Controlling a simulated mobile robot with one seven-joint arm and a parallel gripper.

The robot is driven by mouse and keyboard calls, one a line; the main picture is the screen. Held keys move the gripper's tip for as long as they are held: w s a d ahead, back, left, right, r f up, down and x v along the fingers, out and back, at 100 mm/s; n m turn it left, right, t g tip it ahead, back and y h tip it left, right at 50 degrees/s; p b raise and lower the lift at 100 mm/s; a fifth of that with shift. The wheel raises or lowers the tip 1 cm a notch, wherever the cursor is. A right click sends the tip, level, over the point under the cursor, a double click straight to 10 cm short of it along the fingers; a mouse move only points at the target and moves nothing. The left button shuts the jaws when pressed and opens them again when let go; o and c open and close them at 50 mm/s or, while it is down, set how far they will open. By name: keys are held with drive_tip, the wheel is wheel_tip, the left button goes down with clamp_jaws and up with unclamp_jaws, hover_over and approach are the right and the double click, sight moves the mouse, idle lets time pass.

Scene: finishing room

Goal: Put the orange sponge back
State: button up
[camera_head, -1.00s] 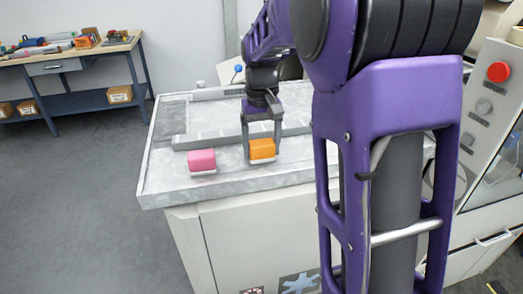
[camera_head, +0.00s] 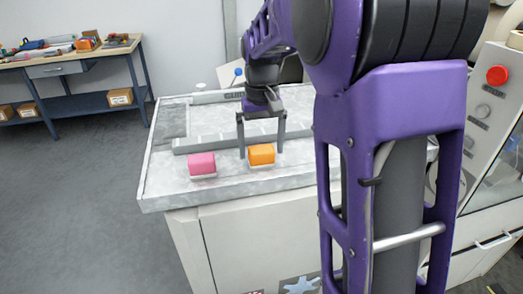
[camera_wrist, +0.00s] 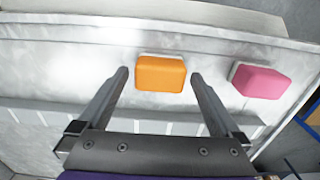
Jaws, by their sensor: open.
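The orange sponge (camera_head: 262,153) lies flat on the grey bench top (camera_head: 225,183), with a pale layer under its orange part. It also shows in the wrist view (camera_wrist: 160,73). My gripper (camera_head: 261,155) is open, its two fingers pointing down on either side of the orange sponge. In the wrist view the fingertips (camera_wrist: 159,74) flank the sponge's left and right sides, with a gap visible on each side. A pink sponge (camera_head: 202,164) with a pale base lies to the left on the same top; in the wrist view it is at the right (camera_wrist: 261,81).
A low raised ledge (camera_head: 200,143) crosses the bench top behind the sponges. A control panel with a red button (camera_head: 497,75) stands at the right. A blue workbench (camera_head: 75,105) with tools and boxes is at the back left. The floor at left is clear.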

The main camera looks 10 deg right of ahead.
sight(262, 149)
wheel_tip(262, 149, up, 10)
drive_tip(key=p, duration=0.1)
drive_tip(key=shift+p, duration=0.35)
drive_tip(key=shift+r, duration=0.1)
